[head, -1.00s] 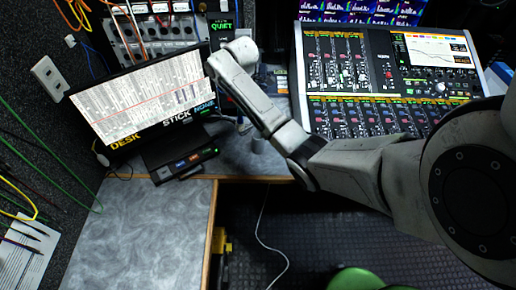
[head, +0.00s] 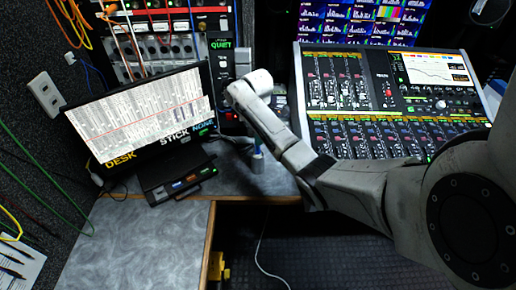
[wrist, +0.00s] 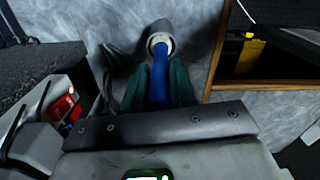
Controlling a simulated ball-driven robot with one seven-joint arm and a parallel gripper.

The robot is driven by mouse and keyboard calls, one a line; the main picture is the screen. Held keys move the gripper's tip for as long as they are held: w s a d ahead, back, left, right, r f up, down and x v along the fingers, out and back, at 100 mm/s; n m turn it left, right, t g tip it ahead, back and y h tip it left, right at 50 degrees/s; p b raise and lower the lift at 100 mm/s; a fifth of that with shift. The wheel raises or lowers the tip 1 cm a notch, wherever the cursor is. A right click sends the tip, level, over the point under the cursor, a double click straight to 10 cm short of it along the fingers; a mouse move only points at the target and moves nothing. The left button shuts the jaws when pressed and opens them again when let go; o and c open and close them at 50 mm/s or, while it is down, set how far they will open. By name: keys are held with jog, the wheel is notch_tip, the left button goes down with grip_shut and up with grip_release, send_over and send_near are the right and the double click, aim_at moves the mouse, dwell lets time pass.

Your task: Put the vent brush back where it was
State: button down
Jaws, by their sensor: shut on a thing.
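The blue vent brush (wrist: 161,75) is between the teal fingers of my gripper (wrist: 160,85) in the wrist view, and the gripper is shut on it. Its far end meets the mouth of a small grey cup (wrist: 157,27) that has a pale ring at its opening. I cannot tell how deep the brush sits in it. In the head view the grey cup (head: 257,164) stands on the grey counter, with a bit of the blue brush (head: 258,145) showing just above it. My arm hides the gripper there.
A monitor (head: 140,115) and a black box with lit buttons (head: 178,183) stand left of the cup. A mixing console (head: 375,135) is to the right. The counter's wooden edge (head: 209,245) borders a dark gap. Bare counter (head: 140,245) lies at front left.

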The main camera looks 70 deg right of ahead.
aim_at(258, 147)
jog(key=shift+f, duration=2.95)
jog(key=c, duration=0.9)
grip_release()
